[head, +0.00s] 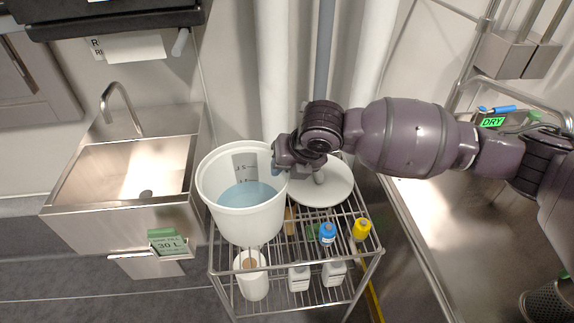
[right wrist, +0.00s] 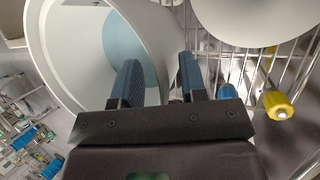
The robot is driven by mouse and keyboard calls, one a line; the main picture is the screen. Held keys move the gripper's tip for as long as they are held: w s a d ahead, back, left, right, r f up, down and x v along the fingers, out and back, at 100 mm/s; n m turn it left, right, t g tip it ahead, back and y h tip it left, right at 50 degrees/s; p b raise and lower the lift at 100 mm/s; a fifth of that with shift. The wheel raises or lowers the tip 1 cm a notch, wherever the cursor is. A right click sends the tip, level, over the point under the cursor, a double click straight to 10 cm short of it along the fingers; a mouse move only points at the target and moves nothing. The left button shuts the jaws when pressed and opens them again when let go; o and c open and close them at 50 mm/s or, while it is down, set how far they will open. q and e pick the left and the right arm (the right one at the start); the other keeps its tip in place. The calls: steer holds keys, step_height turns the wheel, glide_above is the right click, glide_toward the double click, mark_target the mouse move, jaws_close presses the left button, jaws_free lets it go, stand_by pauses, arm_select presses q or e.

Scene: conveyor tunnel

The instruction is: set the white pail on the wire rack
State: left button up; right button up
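The white pail (head: 262,222) holds pale blue liquid and has a dark level scale on its inner wall. It is upright at the left end of the wire rack (head: 297,251); whether its base touches the top shelf is hard to tell. My right gripper (head: 279,166) is at the pail's right rim. In the right wrist view my right gripper (right wrist: 160,82) has its blue fingers apart, one over the pail's (right wrist: 70,45) opening and one outside, with the rim between them and gaps showing. My left gripper is out of view.
A white round lid or plate (head: 325,190) lies on the rack behind right. Blue-capped (head: 327,234) and yellow-capped (head: 361,230) bottles stand at its front right. A white roll (head: 252,284) sits below. A steel sink (head: 130,178) is left, a steel counter (head: 440,225) right.

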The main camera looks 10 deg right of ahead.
arm_select(q)
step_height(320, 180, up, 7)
steer(key=p, duration=0.8)
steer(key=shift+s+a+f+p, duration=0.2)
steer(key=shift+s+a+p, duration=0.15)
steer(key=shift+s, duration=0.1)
arm_select(e)
steer(key=v, duration=1.1)
steer(key=shift+s+r, duration=0.25)
steer(key=shift+r, duration=0.1)
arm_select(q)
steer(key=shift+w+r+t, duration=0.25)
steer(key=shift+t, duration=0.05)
arm_select(e)
steer(key=shift+d, duration=0.15)
